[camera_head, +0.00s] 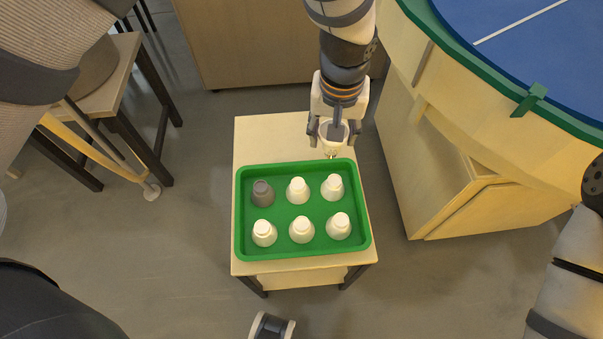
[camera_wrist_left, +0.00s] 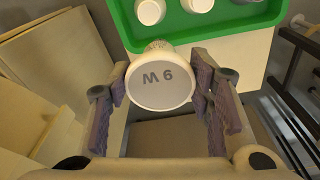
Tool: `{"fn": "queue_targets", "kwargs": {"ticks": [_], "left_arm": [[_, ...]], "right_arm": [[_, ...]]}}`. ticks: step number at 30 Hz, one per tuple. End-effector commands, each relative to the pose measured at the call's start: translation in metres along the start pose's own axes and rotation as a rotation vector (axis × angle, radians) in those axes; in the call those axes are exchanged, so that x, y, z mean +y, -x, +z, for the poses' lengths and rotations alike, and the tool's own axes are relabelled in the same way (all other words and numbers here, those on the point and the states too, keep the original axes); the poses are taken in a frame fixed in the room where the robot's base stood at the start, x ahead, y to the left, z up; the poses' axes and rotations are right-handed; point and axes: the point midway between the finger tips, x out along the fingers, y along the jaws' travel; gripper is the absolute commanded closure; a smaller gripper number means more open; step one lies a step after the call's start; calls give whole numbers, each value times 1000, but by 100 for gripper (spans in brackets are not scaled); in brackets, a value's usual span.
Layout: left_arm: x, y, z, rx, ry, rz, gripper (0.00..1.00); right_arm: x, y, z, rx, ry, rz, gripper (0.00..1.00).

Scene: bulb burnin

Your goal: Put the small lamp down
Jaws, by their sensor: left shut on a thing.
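My left gripper (camera_head: 335,132) comes in from the top of the head view and is shut on the small lamp (camera_head: 331,153). My right gripper is not in view.
The tray holds several white tapered pieces (camera_head: 301,230) and one dark grey one (camera_head: 262,193), in two rows. It stands on a small wooden table (camera_head: 262,128), bare behind the tray. A round blue-topped table (camera_head: 540,50) is at right, a wooden stool (camera_head: 118,80) at left.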

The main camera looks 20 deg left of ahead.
Motion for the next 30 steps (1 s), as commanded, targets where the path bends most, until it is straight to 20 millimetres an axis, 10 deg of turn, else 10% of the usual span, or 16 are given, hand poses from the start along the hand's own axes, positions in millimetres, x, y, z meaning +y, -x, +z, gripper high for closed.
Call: {"fn": "queue_targets", "kwargs": {"ticks": [5,18,30], "left_arm": [[5,4,-18,3,32,-9,81],[-102,-75,-41,2,30,-9,81],[-118,-125,-41,4,27,-9,81]], "right_arm": [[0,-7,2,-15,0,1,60],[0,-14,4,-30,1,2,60],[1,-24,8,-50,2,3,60]]}}
